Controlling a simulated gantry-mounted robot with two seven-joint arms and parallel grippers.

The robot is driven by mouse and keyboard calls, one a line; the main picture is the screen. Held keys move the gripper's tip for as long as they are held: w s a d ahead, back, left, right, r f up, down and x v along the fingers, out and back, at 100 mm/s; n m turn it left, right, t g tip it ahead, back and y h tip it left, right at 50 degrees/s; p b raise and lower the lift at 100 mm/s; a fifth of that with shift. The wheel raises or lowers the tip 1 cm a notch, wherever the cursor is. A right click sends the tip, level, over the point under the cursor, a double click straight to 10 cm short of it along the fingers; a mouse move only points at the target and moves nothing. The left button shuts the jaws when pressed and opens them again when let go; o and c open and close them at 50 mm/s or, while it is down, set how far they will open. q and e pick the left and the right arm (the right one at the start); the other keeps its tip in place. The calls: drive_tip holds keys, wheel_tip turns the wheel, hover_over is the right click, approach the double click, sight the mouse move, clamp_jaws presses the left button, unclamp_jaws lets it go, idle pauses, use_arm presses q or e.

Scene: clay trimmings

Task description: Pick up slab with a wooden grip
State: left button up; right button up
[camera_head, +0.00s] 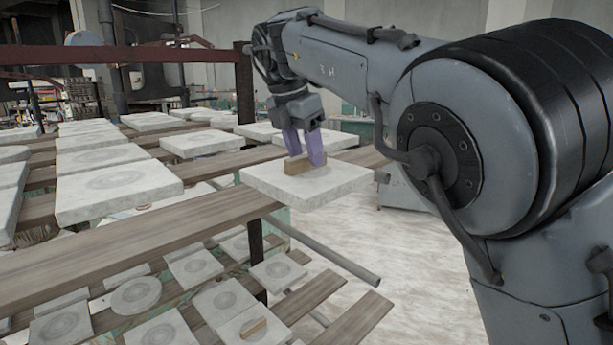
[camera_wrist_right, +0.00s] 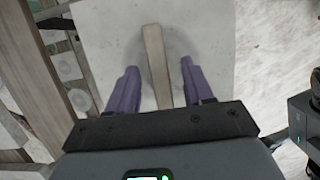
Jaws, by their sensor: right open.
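The slab with a wooden grip (camera_head: 283,186) is a pale, square plate at the right end of the upper shelf boards. In the right wrist view the slab (camera_wrist_right: 105,30) lies below the fingers. The grip (camera_wrist_right: 156,62) runs between the open fingers (camera_wrist_right: 158,85), with a gap on each side. My left gripper is not in view.
More pale slabs (camera_head: 118,190) lie on the wooden boards (camera_head: 150,245) to the left. A lower rack level holds several round-marked slabs (camera_head: 136,294), one with a wooden piece (camera_head: 254,328). A dark red frame post (camera_head: 244,85) stands behind. The floor (camera_head: 400,260) at right is clear.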

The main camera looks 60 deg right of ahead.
drive_tip(key=shift+f, duration=0.25)
clamp_jaws()
drive_tip(key=shift+r, duration=0.1)
drive_tip(key=shift+r, duration=0.15)
